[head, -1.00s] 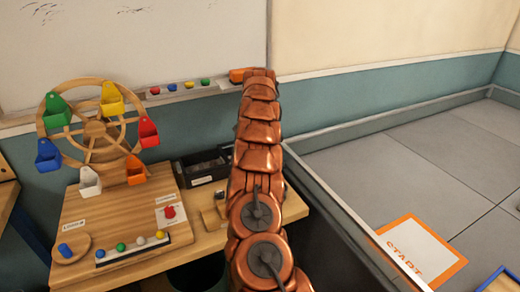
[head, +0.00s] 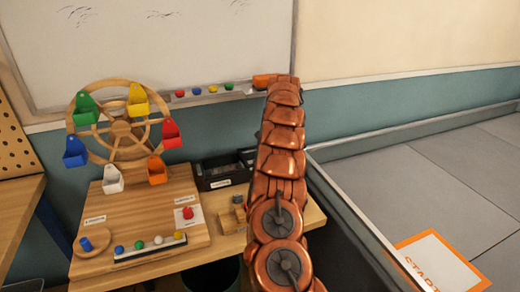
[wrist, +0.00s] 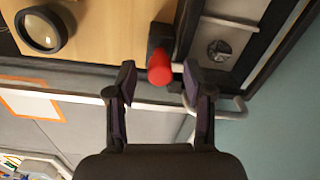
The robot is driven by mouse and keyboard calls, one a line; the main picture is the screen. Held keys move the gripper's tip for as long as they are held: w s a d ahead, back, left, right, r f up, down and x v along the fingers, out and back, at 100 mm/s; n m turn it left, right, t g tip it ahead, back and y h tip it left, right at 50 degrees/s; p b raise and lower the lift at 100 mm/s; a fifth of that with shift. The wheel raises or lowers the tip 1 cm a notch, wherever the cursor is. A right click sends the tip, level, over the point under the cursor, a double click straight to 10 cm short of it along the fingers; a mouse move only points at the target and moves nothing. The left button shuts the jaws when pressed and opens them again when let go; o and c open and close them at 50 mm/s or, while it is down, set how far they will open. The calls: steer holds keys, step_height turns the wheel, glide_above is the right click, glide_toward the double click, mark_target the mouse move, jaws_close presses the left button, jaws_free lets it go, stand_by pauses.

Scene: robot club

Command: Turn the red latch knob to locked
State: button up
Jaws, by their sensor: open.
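The red latch knob (head: 188,213) sits on a white label plate at the right side of the wooden board (head: 135,215) in the head view. My copper arm passes to the right of the board, apart from the knob, and my gripper is hidden behind it there. In the wrist view my gripper (wrist: 158,78) is open, its two dark fingers apart. A red cylindrical thing (wrist: 160,69) with a dark base shows near and between the fingertips. No white label shows around it, and I cannot tell whether it is the knob.
A wooden wheel (head: 122,128) with coloured buckets stands on the board. A black tray (head: 222,172) is behind. In the wrist view a round black-rimmed thing (wrist: 44,30) lies on wood.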

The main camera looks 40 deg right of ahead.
steer(key=n+p, duration=0.2)
steer(key=n, duration=0.2)
steer(key=shift+r+n, duration=0.1)
steer(key=shift+n, duration=0.2)
steer(key=n+p, duration=0.2)
steer(key=n, duration=0.2)
steer(key=shift+s, duration=0.1)
steer(key=n+p, duration=0.3)
steer(key=n, duration=0.1)
steer(key=shift+d+n, duration=0.1)
steer(key=shift+n, duration=0.2)
steer(key=n+p, duration=0.4)
steer(key=shift+p, duration=0.4)
